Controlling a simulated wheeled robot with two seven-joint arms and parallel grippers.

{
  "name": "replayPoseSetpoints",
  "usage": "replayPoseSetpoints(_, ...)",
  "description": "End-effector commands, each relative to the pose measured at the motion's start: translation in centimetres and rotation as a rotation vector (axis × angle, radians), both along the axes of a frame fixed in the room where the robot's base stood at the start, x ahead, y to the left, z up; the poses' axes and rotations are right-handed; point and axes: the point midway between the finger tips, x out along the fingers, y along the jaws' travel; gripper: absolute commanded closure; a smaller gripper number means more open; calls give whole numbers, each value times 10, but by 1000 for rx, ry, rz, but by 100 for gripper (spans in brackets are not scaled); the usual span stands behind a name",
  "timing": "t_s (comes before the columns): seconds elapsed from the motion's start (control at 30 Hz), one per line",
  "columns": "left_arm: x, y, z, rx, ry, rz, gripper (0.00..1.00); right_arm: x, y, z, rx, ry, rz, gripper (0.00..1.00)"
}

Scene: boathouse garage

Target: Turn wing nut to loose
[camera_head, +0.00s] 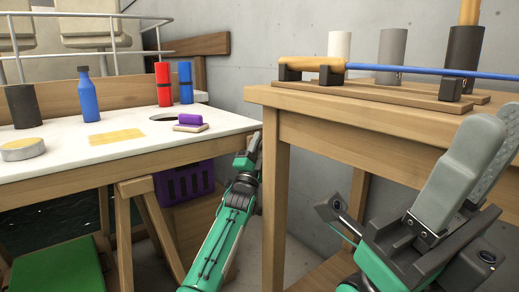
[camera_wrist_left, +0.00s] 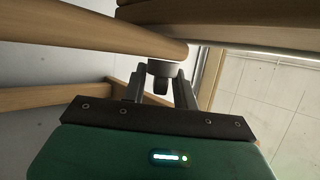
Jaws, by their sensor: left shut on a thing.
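My left arm reaches up between the two tables in the head view. In the left wrist view the fingers (camera_wrist_left: 160,88) stand on either side of a small dark knob, which looks like the wing nut (camera_wrist_left: 160,83).
The wooden workbench (camera_head: 350,125) holds a blue rod (camera_head: 420,70) on supports and several cylinders. The white-topped table (camera_head: 60,150) at left carries a blue bottle (camera_head: 87,97), a red cylinder (camera_head: 163,85) and a purple block (camera_head: 189,118). A purple crate (camera_head: 185,184) is below.

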Motion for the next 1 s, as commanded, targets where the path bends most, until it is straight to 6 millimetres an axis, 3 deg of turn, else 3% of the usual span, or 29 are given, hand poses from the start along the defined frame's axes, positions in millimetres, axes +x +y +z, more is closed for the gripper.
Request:
replayPoseSetpoints(0.5,0,0,0,-65,-47,1,94,-6,0,0,11,-19,6,64)
replayPoseSetpoints(0.53,0,0,0,-65,-48,1,69,-6,0,0,10,-19,6,64)
replayPoseSetpoints(0.57,0,0,0,-65,-48,1,65,-6,0,0,10,-19,6,64)
replayPoseSetpoints(1.0,-4,2,-5,-65,-46,0,65,-2,-1,2,10,-6,4,64)
